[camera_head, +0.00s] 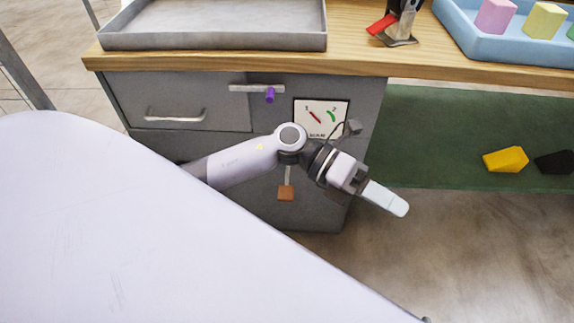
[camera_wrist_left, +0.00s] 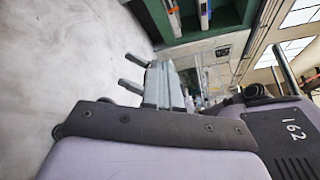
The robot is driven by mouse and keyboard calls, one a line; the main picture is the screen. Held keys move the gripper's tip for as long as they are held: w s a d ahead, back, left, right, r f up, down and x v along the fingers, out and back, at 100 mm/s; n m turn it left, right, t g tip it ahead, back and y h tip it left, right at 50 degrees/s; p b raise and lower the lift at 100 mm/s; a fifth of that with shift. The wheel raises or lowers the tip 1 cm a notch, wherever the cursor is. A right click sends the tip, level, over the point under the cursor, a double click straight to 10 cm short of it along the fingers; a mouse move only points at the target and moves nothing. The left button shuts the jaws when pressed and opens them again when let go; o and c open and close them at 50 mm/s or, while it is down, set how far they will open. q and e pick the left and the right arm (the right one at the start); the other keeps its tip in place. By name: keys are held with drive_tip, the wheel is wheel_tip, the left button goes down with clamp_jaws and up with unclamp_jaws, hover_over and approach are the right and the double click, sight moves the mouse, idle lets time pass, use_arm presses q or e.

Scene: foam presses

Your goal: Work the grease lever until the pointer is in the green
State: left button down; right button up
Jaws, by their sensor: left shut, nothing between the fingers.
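A grey cabinet (camera_head: 355,205) stands under the wooden worktop. On its front are a purple knob (camera_head: 270,95) below a pale horizontal bar (camera_head: 256,88), and an orange-brown block (camera_head: 286,193) on a short stem. I cannot tell which is the grease lever. A white card (camera_head: 321,118) shows a red and a green mark; its caption is too small to read, and no pointer is clear. My left gripper (camera_head: 388,198) is shut and empty, to the right of and apart from both handles; its fingers also show in the left wrist view (camera_wrist_left: 163,85). My left forearm partly covers the cabinet front.
A grey tray (camera_head: 215,41), a small black device with a red part (camera_head: 381,24) and a blue tray (camera_head: 478,44) of foam blocks stand on the worktop (camera_head: 345,68). A yellow block (camera_head: 506,159) and a black block (camera_head: 553,162) lie on the green shelf (camera_head: 430,150). Floor at lower right is clear.

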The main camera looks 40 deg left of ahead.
use_arm(q)
drive_tip(key=w+a+f+m+g+y+b, duration=0.1)
drive_tip(key=a+f+m+g+y+b, duration=0.1)
drive_tip(key=a+f+m+y, duration=0.3)
drive_tip(key=m+t+y+b, duration=0.1)
drive_tip(key=y+b, duration=0.6)
drive_tip(key=y, duration=0.4)
hover_over(287, 192)
wheel_tip(287, 192, down, 5)
drive_tip(key=shift+w+r, duration=0.1)
drive_tip(key=shift+r, duration=0.1)
use_arm(e)
drive_tip(key=shift+y, duration=0.4)
drive_tip(key=f, duration=0.1)
drive_tip(key=a+f, duration=0.1)
drive_tip(key=f, duration=0.1)
drive_tip(key=a+f, duration=0.1)
drive_tip(key=f, duration=0.1)
drive_tip(key=shift+f, duration=0.1)
use_arm(q)
drive_tip(key=shift+f, duration=0.1)
